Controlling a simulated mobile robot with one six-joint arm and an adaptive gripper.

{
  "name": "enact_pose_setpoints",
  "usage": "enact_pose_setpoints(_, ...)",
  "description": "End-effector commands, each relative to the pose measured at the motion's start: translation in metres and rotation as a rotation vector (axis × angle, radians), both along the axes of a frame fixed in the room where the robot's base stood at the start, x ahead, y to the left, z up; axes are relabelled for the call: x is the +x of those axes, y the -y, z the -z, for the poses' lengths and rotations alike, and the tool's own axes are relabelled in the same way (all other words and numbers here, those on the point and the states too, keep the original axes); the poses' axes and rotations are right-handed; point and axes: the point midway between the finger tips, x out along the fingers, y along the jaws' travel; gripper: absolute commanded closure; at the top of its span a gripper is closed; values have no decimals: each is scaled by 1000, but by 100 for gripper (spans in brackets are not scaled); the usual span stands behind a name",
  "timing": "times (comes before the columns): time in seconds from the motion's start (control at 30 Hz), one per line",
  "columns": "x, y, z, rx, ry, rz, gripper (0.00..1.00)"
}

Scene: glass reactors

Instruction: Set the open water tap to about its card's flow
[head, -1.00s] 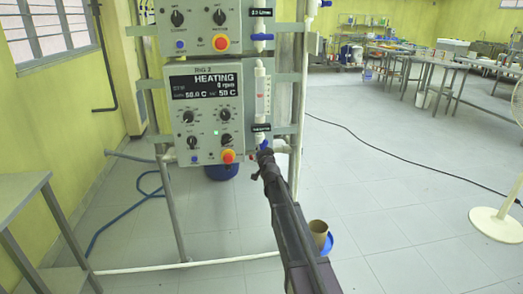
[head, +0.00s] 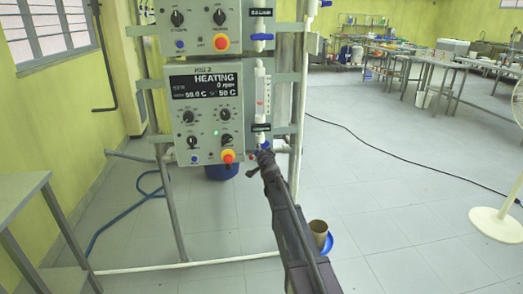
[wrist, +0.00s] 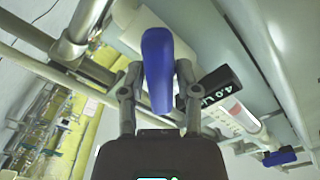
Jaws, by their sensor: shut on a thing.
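My gripper (wrist: 158,76) is shut on a blue tap handle (wrist: 157,60), with one finger on each side of it in the wrist view. In the head view my gripper (head: 264,156) is at the tap below the flow meter, and only a little blue of the handle shows. The card (head: 261,127) is too small to read in the head view. The clear flow tube (head: 261,92) above it has red marks; its level is hard to tell.
The control box (head: 205,112) reads "HEATING", 0 rpm, close left of the tap. Another blue tap (head: 262,37) with a card (head: 260,12) is above. A steel upright (head: 298,130) stands close on the right. A brown cup (head: 318,230) is low beside my arm. Open floor lies right.

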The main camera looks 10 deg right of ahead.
Motion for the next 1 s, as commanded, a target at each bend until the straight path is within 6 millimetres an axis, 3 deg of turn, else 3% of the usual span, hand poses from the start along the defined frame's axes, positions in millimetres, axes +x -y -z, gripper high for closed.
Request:
enact_pose_setpoints(0.1, 1, 0, 0, 0, 1, 1, 100)
enact_pose_setpoints(0.13, 1, 0, 0, -1, 1, 1, 50)
enact_pose_setpoints(0.2, 1, 0, 0, -1, 1, 1, 34)
enact_pose_setpoints(0.67, -2, 0, 0, -1, 0, 0, 34)
enact_pose_setpoints(1.0, -36, -1, 0, -2, 1, -1, 34)
